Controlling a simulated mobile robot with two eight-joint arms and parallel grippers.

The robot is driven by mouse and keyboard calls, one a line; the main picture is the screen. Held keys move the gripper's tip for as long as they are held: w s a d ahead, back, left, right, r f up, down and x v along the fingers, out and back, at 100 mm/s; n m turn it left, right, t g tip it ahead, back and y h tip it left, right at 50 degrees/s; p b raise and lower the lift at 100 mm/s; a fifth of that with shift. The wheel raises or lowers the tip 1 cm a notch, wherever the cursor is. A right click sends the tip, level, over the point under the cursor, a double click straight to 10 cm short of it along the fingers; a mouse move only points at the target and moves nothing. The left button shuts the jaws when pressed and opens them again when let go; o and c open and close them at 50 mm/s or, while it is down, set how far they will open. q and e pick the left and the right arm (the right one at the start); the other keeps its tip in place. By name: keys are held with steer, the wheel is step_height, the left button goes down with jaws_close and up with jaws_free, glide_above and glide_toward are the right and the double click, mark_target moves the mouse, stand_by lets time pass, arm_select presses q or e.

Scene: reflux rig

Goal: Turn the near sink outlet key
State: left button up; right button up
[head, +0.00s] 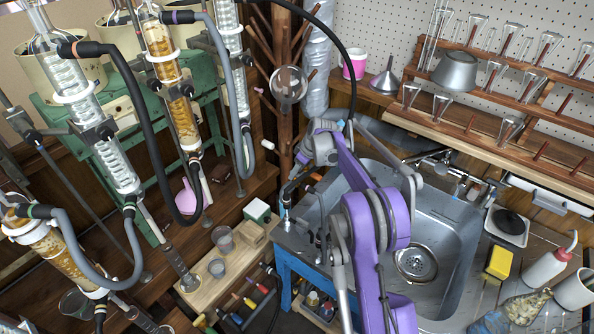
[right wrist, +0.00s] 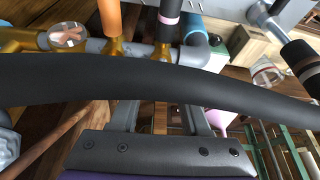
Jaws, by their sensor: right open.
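A grey pipe with brass ends (right wrist: 135,48) runs across the top of the right wrist view. An orange key (right wrist: 109,18) and a black key with a pink ring (right wrist: 167,22) stand on it. I cannot tell which is the near sink outlet key. In the head view, dark fittings with an orange part (head: 290,188) sit at the sink's left edge. My right gripper (head: 303,157) is above and behind them, partly hidden by its wrist. In the right wrist view its fingers (right wrist: 160,118) are apart and empty, short of the pipe. My left gripper is not in view.
A thick black hose (right wrist: 160,84) crosses close in front of my right fingers and hides part of them. The steel sink (head: 440,225) lies right of the fittings. Glass condensers (head: 170,85) with hoses stand left. A wooden peg stand (head: 283,45) rises behind.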

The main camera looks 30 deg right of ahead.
steer(key=v, duration=1)
steer(key=shift+r, duration=0.4)
steer(key=shift+s, duration=0.1)
